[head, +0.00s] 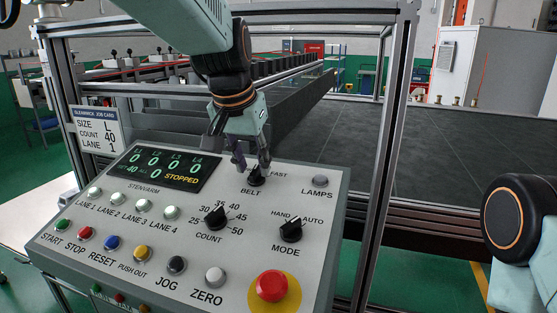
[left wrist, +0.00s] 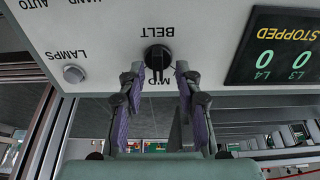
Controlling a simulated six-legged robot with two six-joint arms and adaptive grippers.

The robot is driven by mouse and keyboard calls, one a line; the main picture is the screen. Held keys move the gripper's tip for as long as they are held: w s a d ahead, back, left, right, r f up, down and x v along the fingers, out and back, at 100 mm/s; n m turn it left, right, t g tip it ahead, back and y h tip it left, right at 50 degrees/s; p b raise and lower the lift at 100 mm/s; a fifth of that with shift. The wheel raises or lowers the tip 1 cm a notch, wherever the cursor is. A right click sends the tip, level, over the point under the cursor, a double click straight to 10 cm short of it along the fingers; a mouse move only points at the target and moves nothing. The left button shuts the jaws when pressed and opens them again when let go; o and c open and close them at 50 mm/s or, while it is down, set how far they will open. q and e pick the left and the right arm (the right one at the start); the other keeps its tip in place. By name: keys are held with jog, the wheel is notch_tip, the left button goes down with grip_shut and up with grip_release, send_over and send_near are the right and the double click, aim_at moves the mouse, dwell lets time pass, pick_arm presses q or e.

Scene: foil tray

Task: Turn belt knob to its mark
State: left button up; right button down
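The black belt knob (head: 256,177) sits above the BELT label on the sloped control panel (head: 190,243). A FAST label shows to its upper right; other marks around it are hidden by my gripper. My left gripper (head: 251,166) reaches down over the knob with its fingers apart. In the left wrist view the knob (left wrist: 157,57) lies between the purple-padded fingertips, with a gap visible on each side. There, letters that look like MID are partly covered by the knob's lower end. The exact pointer direction is hard to tell. My right gripper is not in view.
The COUNT knob (head: 215,217), MODE knob (head: 290,231) and LAMPS button (head: 320,182) are close by. A red emergency button (head: 272,286) is at the front. The display (head: 160,167) reads STOPPED. A frame post (head: 390,150) stands right of the panel.

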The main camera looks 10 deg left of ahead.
pick_arm(q)
jog(key=shift+w+d+f, duration=0.1)
jog(key=shift+w+f, duration=0.3)
jog(key=shift+f, duration=0.1)
jog(key=shift+s+d+r, duration=0.15)
jog(key=shift+s+r, duration=0.05)
jog(key=shift+s, duration=0.3)
jog(key=shift+c, duration=1)
jog(key=shift+w+f, duration=0.2)
jog(key=shift+w, duration=0.15)
jog(key=c, duration=0.4)
grip_shut()
